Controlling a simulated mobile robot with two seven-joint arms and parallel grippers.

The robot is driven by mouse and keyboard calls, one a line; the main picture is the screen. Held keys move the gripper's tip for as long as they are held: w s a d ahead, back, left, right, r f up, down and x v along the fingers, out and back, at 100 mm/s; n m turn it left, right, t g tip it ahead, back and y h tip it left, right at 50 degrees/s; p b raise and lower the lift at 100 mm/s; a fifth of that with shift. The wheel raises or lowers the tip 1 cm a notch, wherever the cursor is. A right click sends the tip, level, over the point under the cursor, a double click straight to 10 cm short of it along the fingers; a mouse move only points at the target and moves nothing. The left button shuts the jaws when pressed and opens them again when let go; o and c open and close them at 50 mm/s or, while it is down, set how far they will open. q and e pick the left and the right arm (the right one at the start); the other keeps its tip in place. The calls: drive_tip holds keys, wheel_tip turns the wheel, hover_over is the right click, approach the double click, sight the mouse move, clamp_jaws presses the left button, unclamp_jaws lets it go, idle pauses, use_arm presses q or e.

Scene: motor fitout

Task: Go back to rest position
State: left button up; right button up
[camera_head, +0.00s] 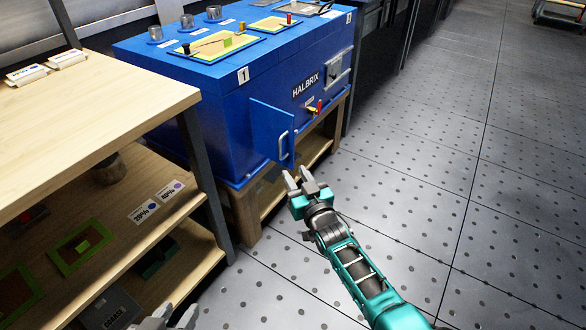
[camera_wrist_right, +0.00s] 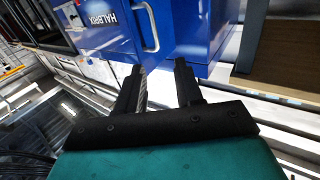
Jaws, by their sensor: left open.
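My right gripper (camera_head: 299,178) hangs above the floor, just in front of the blue cabinet's open small door (camera_head: 271,132). Its two fingers stand apart with nothing between them. In the right wrist view the open right gripper (camera_wrist_right: 160,72) points at the blue metal, with a silver handle (camera_wrist_right: 149,28) close by. Whether it touches the door cannot be told; it looks apart. My left gripper (camera_head: 172,318) shows only partly at the bottom edge, low beside the wooden shelves; its fingers are apart and most of its arm is out of view.
The blue HALBRIX cabinet (camera_head: 222,83) stands on a wooden stand (camera_head: 243,207). A wooden workbench (camera_head: 110,100) with lower shelves fills the left, holding labelled cards and a green-framed tray (camera_head: 64,250). Perforated floor (camera_head: 450,190) lies free to the right. A cart (camera_head: 560,14) is far off.

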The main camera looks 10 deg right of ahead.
use_arm(q)
drive_tip(key=shift+r, duration=0.1)
use_arm(e)
drive_tip(key=s+f+n+g, duration=0.1)
drive_tip(key=s+g, duration=0.6)
drive_tip(key=s, duration=2.1)
use_arm(q)
drive_tip(key=s+a+r+y+p, duration=0.1)
drive_tip(key=s+a+r+p, duration=0.1)
drive_tip(key=r+p, duration=1)
drive_tip(key=a+p, duration=0.1)
drive_tip(key=p, duration=0.5)
drive_tip(key=shift+a+r, duration=0.3)
drive_tip(key=shift+r, duration=0.05)
use_arm(e)
drive_tip(key=s+d+r+h, duration=0.1)
drive_tip(key=d+r, duration=0.2)
drive_tip(key=r, duration=0.9)
drive_tip(key=shift+d+r, duration=0.2)
drive_tip(key=shift+d, duration=0.2)
use_arm(q)
drive_tip(key=shift+w, duration=0.1)
